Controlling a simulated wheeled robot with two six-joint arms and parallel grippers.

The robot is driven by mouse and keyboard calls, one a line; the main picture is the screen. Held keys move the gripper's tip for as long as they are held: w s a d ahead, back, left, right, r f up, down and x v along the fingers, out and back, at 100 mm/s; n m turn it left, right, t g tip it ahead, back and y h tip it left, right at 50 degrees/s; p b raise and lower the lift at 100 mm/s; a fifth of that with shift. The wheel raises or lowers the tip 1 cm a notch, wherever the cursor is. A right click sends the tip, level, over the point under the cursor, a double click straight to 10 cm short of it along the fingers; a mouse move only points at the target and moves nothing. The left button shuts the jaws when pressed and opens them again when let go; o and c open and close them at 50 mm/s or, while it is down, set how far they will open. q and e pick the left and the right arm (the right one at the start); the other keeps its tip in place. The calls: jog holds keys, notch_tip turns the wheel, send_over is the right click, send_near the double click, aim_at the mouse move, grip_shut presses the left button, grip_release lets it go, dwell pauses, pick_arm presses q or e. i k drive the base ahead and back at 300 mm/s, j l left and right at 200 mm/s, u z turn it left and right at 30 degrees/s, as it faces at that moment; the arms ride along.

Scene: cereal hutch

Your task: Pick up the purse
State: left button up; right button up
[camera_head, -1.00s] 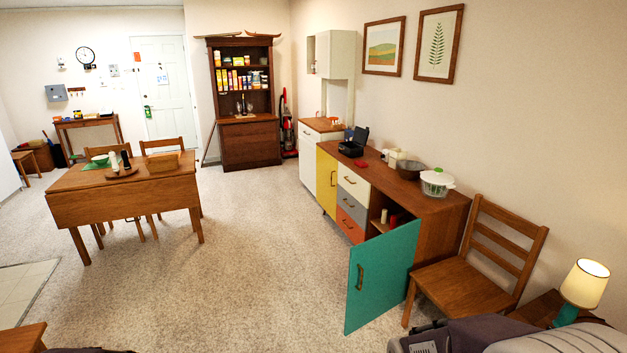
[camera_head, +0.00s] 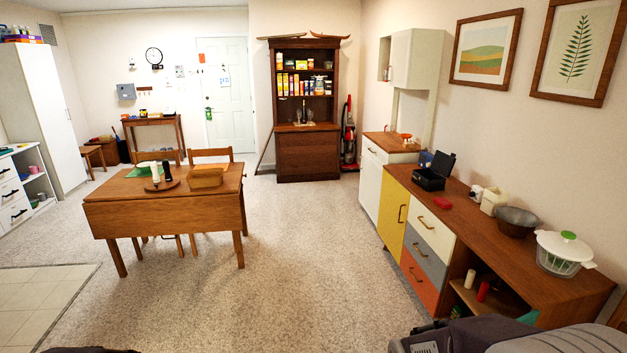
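I cannot surely make out a purse in the head view. A small red item (camera_head: 443,203) lies on the sideboard top (camera_head: 470,225), in front of an open black case (camera_head: 433,172). It is too small to tell what it is. Neither of my grippers shows; only parts of my own body appear along the bottom edge.
A drop-leaf table (camera_head: 163,212) with chairs stands at left centre. A dark hutch (camera_head: 307,155) with food boxes stands at the back, beside a red vacuum (camera_head: 348,140). White drawers (camera_head: 12,205) are at far left. The carpet (camera_head: 310,250) between table and sideboard is clear.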

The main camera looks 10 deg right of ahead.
aim_at(445, 204)
jog(key=i, duration=0.7)
jog(key=i+j+z, duration=0.15)
jog(key=i, duration=0.55)
jog(key=i+j, duration=0.1)
jog(key=i, duration=0.6)
jog(key=i+l+z, duration=0.35)
jog(key=i+z, duration=0.3)
jog(key=i, duration=0.2)
jog(key=i+l+z, duration=0.15)
jog(key=i+z, duration=0.2)
jog(key=i+l+u, duration=0.15)
jog(key=i+l, duration=0.15)
jog(key=i+l+u, duration=0.2)
jog(key=l, duration=0.3)
jog(key=i+l+u, duration=0.15)
jog(key=i+l, duration=0.2)
jog(key=l, duration=0.15)
